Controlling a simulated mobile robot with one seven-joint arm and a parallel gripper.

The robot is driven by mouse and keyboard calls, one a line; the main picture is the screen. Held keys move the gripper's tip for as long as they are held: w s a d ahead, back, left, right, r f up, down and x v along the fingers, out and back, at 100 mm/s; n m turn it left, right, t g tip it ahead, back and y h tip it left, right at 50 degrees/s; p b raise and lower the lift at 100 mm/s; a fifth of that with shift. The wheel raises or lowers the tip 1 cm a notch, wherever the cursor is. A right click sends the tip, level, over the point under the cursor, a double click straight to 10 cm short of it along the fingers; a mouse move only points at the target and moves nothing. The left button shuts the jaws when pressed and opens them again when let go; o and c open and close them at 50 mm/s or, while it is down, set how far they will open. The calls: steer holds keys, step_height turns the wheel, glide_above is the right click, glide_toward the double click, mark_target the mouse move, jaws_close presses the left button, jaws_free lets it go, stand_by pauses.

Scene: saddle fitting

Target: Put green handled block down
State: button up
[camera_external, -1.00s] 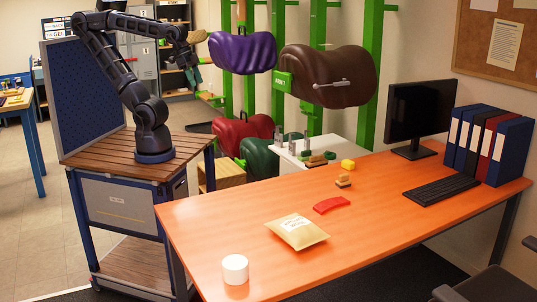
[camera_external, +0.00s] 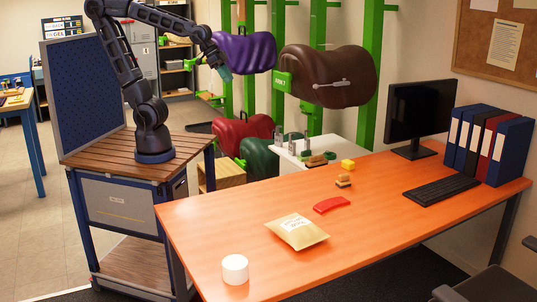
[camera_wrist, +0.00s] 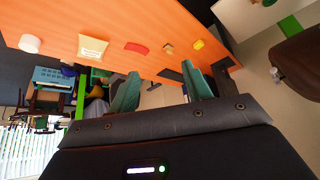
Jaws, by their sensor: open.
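My gripper (camera_external: 222,66) is raised in front of the purple saddle, left of the desk. Its two teal fingers (camera_wrist: 163,92) are spread apart in the wrist view, with nothing between them. Small blocks lie around the desk's far edge and the white cabinet top (camera_external: 280,151). A tan block with a dark base (camera_external: 316,161) has a small green piece (camera_external: 329,155) next to it. I cannot tell for sure which is the green handled block. Another tan and dark block (camera_external: 343,181) stands on the desk, apart from my gripper.
The orange desk (camera_external: 400,220) carries a white cylinder (camera_external: 235,269), a packet (camera_external: 297,232), a red curved piece (camera_external: 332,204), a yellow block (camera_external: 348,164), a keyboard and a monitor. Purple (camera_external: 245,52) and brown (camera_external: 330,76) saddles hang on green posts near my gripper.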

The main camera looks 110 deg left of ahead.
steer(key=w+a+f+n+t+y, duration=0.1)
steer(key=w+a, duration=0.3)
steer(key=w, duration=0.2)
steer(key=w+a+f+t, duration=0.1)
steer(key=w+a, duration=0.3)
steer(key=w, duration=0.3)
steer(key=w+a+f+n+t+y, duration=0.1)
steer(key=w+a+f, duration=0.45)
steer(key=a, duration=0.35)
steer(key=w+a+f+n+t+y, duration=0.1)
steer(key=w+a+f+y, duration=0.1)
steer(key=w+a+f, duration=0.55)
steer(key=w+a+f+n+y, duration=0.1)
steer(key=w+a+f, duration=0.25)
steer(key=a, duration=0.65)
steer(key=a+f+n+t+y, duration=0.1)
steer(key=a+f+y, duration=0.1)
steer(key=a+f, duration=0.7)
steer(key=n+t+y, duration=0.2)
steer(key=n+y, duration=0.1)
steer(key=y, duration=0.2)
glide_toward(306, 151)
steer(key=x, duration=0.5)
steer(key=shift+s+a, duration=0.25)
steer(key=shift+a, duration=0.2)
steer(key=shift+f+x, duration=0.2)
steer(key=shift+x, duration=2.4)
